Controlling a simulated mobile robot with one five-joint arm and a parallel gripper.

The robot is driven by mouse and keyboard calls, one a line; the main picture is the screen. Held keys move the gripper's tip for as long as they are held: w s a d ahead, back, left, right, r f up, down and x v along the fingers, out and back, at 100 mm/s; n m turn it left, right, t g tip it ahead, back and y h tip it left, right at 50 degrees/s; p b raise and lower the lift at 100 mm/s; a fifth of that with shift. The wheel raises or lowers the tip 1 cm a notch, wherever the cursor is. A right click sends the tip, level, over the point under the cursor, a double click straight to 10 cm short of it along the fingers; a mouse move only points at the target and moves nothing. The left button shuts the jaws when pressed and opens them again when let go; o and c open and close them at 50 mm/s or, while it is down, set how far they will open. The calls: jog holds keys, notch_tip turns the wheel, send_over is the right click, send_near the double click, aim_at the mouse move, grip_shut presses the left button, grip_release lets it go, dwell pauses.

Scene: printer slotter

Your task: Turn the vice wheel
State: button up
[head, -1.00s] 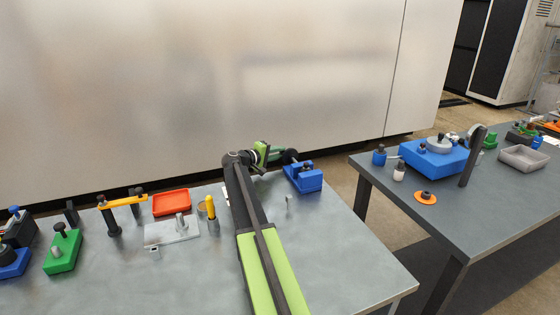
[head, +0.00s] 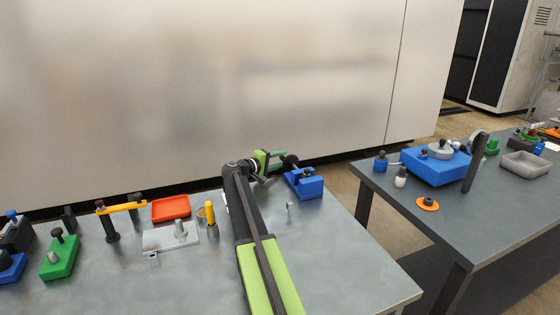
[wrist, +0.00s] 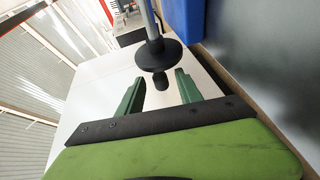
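The blue vice (head: 308,186) stands at the far right corner of the near table. Its black wheel (head: 290,161) sticks out at the back left on a shaft. In the wrist view the round black wheel (wrist: 158,54) sits on a metal shaft, with a small dark knob (wrist: 160,80) facing me. Part of the blue vice body (wrist: 184,18) shows at the top. My gripper (wrist: 159,77) is open, its green fingers on either side of the knob, with gaps visible. In the head view my gripper (head: 280,155) is beside the wheel.
An orange tray (head: 171,208), a grey plate with a post (head: 168,238), a yellow-handled tool (head: 210,213) and green blocks stand left of my arm. A small metal pin (head: 289,208) stands in front of the vice. A second table (head: 460,215) is at right, beyond a gap.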

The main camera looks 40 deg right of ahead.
jog(key=shift+r, duration=0.1)
jog(key=s+d+r+p, duration=0.4)
jog(key=s+r+p, duration=0.7)
jog(key=shift+d, duration=0.2)
